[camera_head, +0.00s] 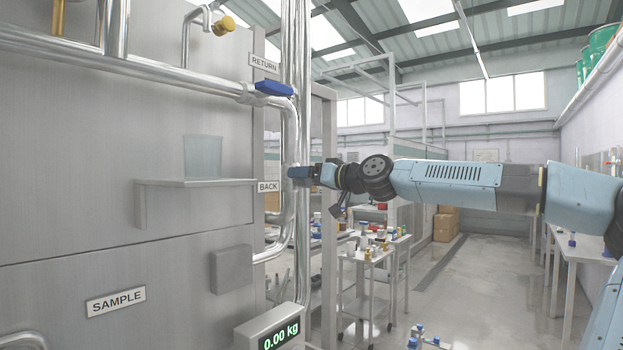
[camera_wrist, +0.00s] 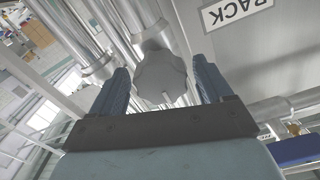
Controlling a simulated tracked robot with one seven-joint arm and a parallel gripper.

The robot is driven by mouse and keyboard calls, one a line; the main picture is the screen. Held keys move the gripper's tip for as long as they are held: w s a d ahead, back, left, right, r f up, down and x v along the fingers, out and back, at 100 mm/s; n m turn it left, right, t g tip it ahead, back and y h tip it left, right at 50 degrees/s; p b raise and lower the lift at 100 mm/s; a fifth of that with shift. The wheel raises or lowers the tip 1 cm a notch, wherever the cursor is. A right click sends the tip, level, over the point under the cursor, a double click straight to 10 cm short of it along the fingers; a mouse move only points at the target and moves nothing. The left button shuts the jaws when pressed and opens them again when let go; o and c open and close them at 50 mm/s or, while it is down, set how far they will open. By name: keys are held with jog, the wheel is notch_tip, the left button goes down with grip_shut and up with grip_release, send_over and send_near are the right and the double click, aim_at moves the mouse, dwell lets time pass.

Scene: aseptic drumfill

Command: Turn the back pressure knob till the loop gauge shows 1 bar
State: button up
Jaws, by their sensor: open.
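The grey lobed back pressure knob (camera_wrist: 162,76) sits on a steel pipe fitting, in the wrist view's upper middle. A BACK label (camera_head: 268,187) is beside it and appears upside down in the wrist view. My gripper (camera_wrist: 161,66) is open, with one blue finger on each side of the knob. A gap shows between the knob and each finger. In the head view my gripper (camera_head: 302,172) reaches from the right to the vertical pipes beside the BACK label, and the knob is hidden there. No loop gauge face can be made out.
A blue lever (camera_head: 273,88) is on the pipe above, below the RETURN label (camera_head: 264,64). A small shelf (camera_head: 195,183) holds a clear beaker (camera_head: 203,156). A scale display (camera_head: 278,334) reads 0.00 kg. Carts with small parts stand behind; the floor at right is mostly open.

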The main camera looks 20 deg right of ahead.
jog(key=shift+c, duration=0.2)
jog(key=c, duration=0.9)
jog(key=m, duration=0.5)
jog(key=shift+w+d, duration=0.15)
jog(key=shift+c, duration=0.2)
jog(key=o, duration=1)
jog(key=v, duration=1.3)
jog(key=shift+s+d+f, duration=0.1)
jog(key=shift+s+d, duration=0.15)
jog(key=shift+s, duration=0.1)
